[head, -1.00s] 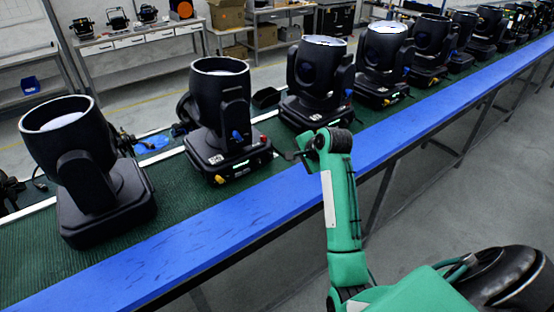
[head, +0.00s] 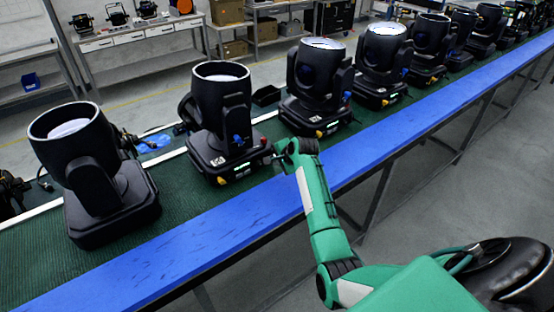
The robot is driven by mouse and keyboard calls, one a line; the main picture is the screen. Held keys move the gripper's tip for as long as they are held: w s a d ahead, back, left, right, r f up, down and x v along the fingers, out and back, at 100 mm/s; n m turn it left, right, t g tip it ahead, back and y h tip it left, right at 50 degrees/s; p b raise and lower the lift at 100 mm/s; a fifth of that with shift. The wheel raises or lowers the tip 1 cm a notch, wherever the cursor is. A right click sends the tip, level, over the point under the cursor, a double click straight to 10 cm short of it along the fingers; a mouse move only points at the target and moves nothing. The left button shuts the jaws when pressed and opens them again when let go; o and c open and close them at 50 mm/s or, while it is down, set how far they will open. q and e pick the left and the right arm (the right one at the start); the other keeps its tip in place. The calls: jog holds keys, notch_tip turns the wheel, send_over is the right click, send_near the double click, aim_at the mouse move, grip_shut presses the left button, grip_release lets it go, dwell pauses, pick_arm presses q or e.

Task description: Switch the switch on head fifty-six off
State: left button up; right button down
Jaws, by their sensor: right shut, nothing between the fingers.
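A row of black moving-head lights stands on the green belt (head: 30,262). The second head from the left (head: 222,115) has a base with a small lit display, a yellow part and a red part near its right corner. I cannot read any head numbers, so I cannot tell which is fifty-six. My right gripper (head: 276,158) is shut and empty, at the right corner of that head's base, by the red part; I cannot tell whether it touches. The switch itself is too small to make out. My left gripper is not in view.
Another head (head: 85,170) stands to the left and one (head: 318,85) to the right, with several more beyond. A blue rail (head: 200,245) runs along the belt's near edge. The grey floor (head: 455,185) in front is clear. Benches (head: 140,40) stand behind.

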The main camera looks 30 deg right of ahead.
dwell(0.3)
jog(key=shift+w+f+t+b, duration=0.2)
jog(key=shift+t+b, duration=0.1)
jog(key=shift+b, duration=0.05)
jog(key=shift+r, duration=0.2)
jog(key=shift+r+p, duration=0.1)
jog(key=shift+p, duration=0.2)
jog(key=shift+r+p, duration=0.75)
jog(key=shift+p, duration=0.15)
